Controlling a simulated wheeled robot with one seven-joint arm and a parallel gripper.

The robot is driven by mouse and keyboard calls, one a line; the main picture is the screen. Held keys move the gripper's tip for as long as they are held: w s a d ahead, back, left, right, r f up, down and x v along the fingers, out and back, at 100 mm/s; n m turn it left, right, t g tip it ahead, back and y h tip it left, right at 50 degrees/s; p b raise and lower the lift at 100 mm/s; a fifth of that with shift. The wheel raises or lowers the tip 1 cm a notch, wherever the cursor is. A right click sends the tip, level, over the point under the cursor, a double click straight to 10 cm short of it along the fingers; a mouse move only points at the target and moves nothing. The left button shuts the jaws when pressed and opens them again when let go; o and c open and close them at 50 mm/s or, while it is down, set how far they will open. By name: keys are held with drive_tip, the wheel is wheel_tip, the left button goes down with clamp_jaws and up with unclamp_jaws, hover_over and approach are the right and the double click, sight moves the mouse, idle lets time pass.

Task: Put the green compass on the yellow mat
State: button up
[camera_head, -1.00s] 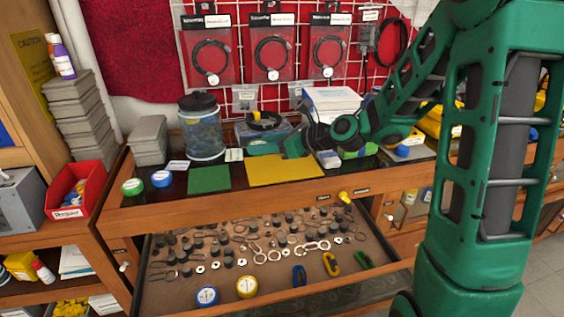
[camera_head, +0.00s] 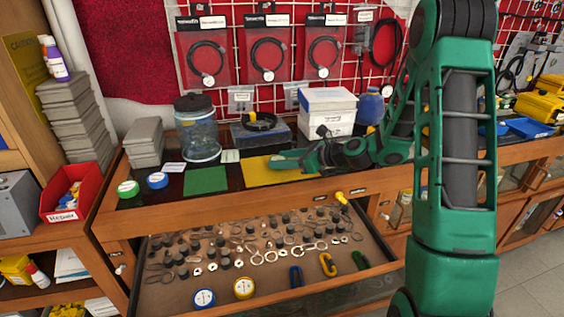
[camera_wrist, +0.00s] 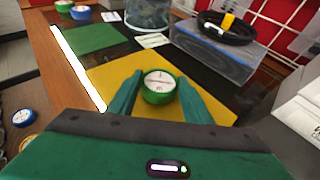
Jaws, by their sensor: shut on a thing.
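The green compass (camera_wrist: 159,87), a round case with a white dial, sits between the two fingers of my gripper (camera_wrist: 160,95) in the wrist view. The fingers are shut on its sides. It is over the yellow mat (camera_wrist: 110,73); I cannot tell whether it touches the mat. In the head view my gripper (camera_head: 283,162) reaches in from the right, low over the yellow mat (camera_head: 256,174), and the compass in it cannot be made out.
A green mat (camera_head: 206,181) lies left of the yellow one. Green-lidded (camera_head: 128,188) and blue (camera_head: 157,180) round items stand further left. A clear box with a black coil (camera_wrist: 228,42) and white boxes (camera_head: 327,110) stand behind. An open drawer (camera_head: 180,291) holds small parts, including blue and yellow compasses.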

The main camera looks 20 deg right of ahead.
drive_tip(key=shift+f, duration=0.2)
drive_tip(key=o, duration=1.1)
drive_tip(key=shift+r, duration=0.1)
